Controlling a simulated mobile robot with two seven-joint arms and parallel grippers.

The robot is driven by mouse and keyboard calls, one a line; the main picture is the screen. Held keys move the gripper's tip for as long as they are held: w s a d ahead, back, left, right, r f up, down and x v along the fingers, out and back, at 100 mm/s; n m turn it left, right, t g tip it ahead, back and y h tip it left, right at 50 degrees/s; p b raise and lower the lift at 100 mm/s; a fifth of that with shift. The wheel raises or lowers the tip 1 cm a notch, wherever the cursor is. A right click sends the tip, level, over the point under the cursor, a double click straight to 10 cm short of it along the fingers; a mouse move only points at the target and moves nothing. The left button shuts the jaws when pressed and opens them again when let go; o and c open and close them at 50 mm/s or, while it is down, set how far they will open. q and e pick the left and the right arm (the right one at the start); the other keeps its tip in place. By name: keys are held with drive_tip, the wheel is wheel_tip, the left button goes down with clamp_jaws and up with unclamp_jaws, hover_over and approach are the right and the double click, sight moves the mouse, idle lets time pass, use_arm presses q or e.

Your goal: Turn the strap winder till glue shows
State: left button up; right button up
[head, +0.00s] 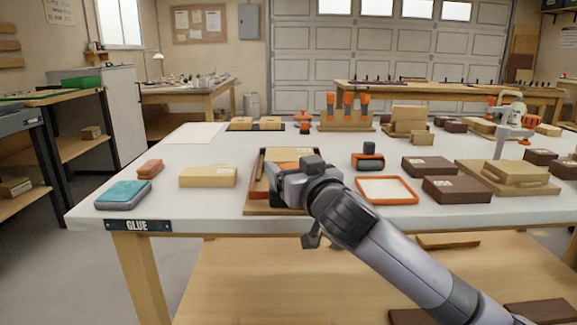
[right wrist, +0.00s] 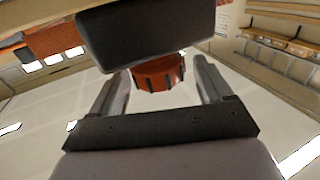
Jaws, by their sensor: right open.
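A wooden box in an orange frame (head: 257,172) sits on a wooden board near the front edge of the white table, partly hidden by my right gripper (head: 284,184). In the right wrist view a ribbed orange-red knob (right wrist: 158,72), seemingly the strap winder, shows between the two fingers of my right gripper (right wrist: 160,84). The gripper is open, with a finger on each side of the knob; I cannot tell whether they touch it. A dark block (right wrist: 145,35) is close above the knob there. I see no glue at the joints. My left gripper is out of view.
On the white table (head: 330,222) stand a blue box (head: 123,194), a tan block (head: 208,177), an orange-rimmed tray (head: 387,190) and an orange-black tool (head: 368,158). Brown boxes (head: 457,189) are at right. A GLUE label (head: 137,225) is on the front edge.

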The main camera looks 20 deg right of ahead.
drive_tip(key=shift+w+a, duration=0.1)
drive_tip(key=shift+w, duration=1.25)
drive_tip(key=c, duration=1)
drive_tip(key=shift+o, duration=0.2)
drive_tip(key=shift+h, duration=0.3)
drive_tip(key=shift+m+h, duration=0.9)
drive_tip(key=shift+d+m+g+h+b, duration=0.35)
drive_tip(key=shift+m+h, duration=0.6)
drive_tip(key=shift+h, duration=0.6)
drive_tip(key=shift+d+m+g+h+b, duration=0.1)
drive_tip(key=shift+m+g+h, duration=0.35)
drive_tip(key=shift+m+h, duration=0.8)
drive_tip(key=shift+n+h, duration=0.3)
